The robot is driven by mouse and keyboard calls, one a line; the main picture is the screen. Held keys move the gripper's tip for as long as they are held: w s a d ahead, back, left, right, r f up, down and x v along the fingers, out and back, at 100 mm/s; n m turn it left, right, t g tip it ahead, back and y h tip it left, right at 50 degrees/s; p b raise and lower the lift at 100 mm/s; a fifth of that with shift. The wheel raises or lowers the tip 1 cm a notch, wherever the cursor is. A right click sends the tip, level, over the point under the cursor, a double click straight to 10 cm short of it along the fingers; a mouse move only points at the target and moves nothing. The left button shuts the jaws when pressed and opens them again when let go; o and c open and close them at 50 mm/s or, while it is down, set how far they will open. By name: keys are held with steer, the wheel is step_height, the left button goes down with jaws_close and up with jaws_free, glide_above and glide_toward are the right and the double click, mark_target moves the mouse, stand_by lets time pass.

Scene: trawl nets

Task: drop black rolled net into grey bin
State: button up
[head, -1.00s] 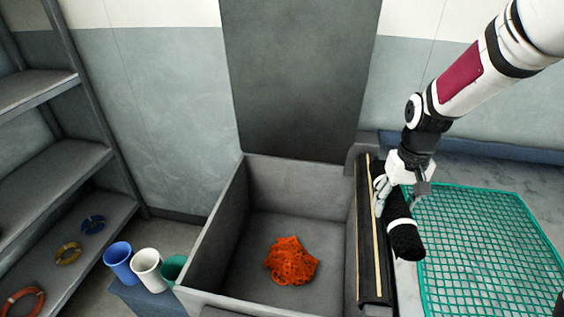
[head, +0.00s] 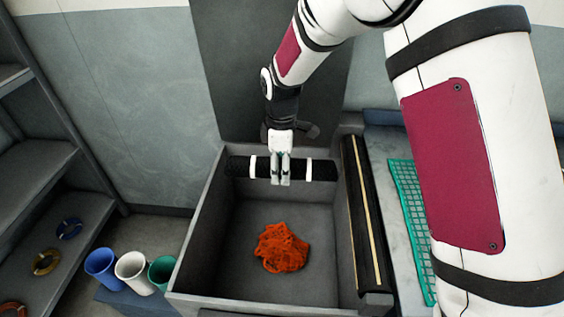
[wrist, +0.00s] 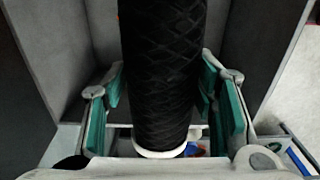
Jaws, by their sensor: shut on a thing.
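The black rolled net (head: 322,170) is a dark mesh cylinder with white bands. It lies crosswise in my gripper (head: 280,180), which is shut on it near its middle. In the head view it hangs over the back part of the grey bin (head: 188,245), level with the rim or above it; the exact height is hard to tell. In the wrist view the net (wrist: 163,70) runs between the green-padded fingers (wrist: 165,100), with a white band at its near end. An orange net bundle (head: 281,248) lies on the bin floor.
A black ledge with a pale strip (head: 357,215) runs along the bin's right side. A green net (head: 412,230) lies on the grey table to the right. Blue, white and green cups (head: 132,270) stand left of the bin. A shelf (head: 40,235) holds coloured rings.

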steer(key=shift+f+b, duration=0.6)
steer(key=shift+f, duration=1.55)
steer(key=o, duration=1.7)
step_height(320, 180, up, 12)
